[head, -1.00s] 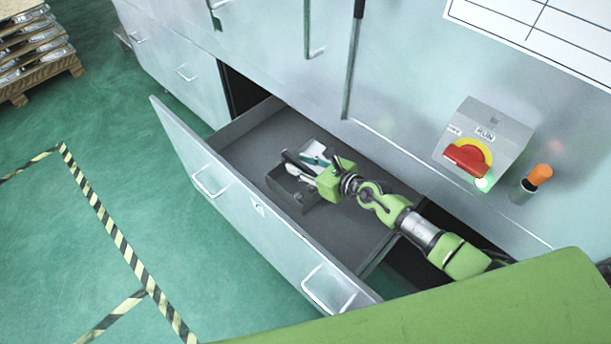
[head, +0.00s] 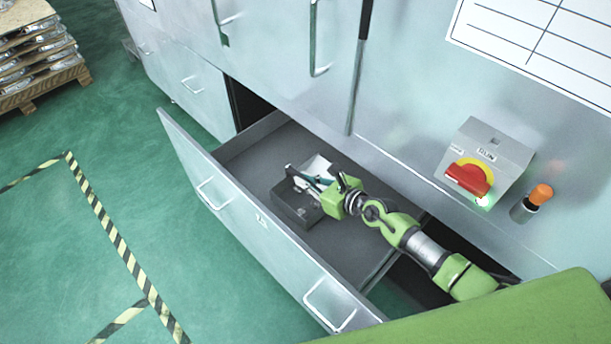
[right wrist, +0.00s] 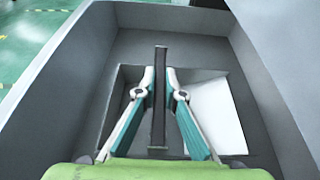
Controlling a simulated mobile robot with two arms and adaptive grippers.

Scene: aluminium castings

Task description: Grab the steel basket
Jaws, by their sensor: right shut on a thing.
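The steel basket (head: 296,207) is a small grey open box standing in the pulled-out drawer. In the right wrist view the basket (right wrist: 124,92) is below my fingers, with a dark upright bar, its handle (right wrist: 159,125), running between them. My right gripper (head: 303,178) reaches over the basket from the right. In the right wrist view my right gripper (right wrist: 160,78) has its teal and white fingers shut on this bar from both sides. The basket's far side is partly hidden by the fingers. My left gripper is not in view.
The drawer (head: 258,158) has a grey floor, bare around the basket, with walls close on each side. The cabinet front (head: 430,90) rises behind it, with a red and yellow switch (head: 468,178) and an orange-tipped part (head: 541,194) at right.

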